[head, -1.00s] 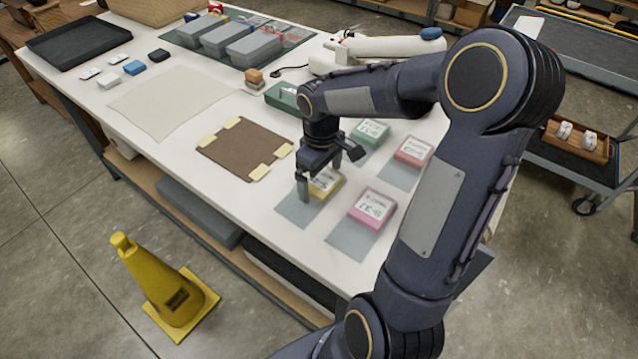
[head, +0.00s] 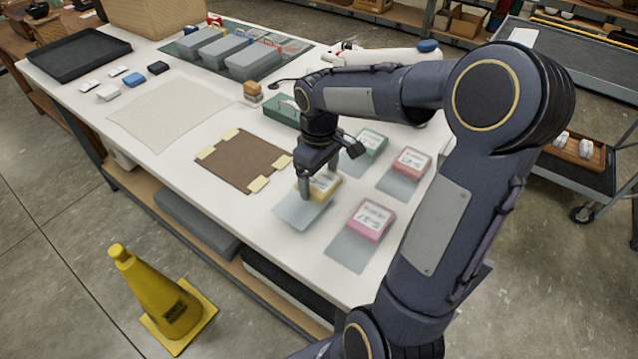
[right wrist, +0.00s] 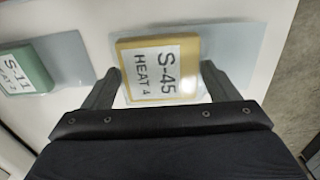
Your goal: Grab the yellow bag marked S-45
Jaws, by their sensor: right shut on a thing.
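The yellow bag (head: 327,187) is a clear flat bag around a yellow block, with a white label. In the right wrist view the label on the yellow bag (right wrist: 187,70) reads S-45 HEAT 4. My right gripper (head: 318,180) is over it, pointing down. In the right wrist view the right gripper (right wrist: 161,72) has one finger on each side of the block and is shut on it. The bag's clear sheet looks slightly blurred and tilted in the head view; whether it is clear of the table I cannot tell. My left gripper is not in view.
A pink bag (head: 371,218), a red bag (head: 411,161) and a green bag (head: 372,141) lie close by; the green one (right wrist: 27,66) reads S-11 in the wrist view. A brown board (head: 243,160) lies to the left. A yellow cone (head: 160,295) stands on the floor.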

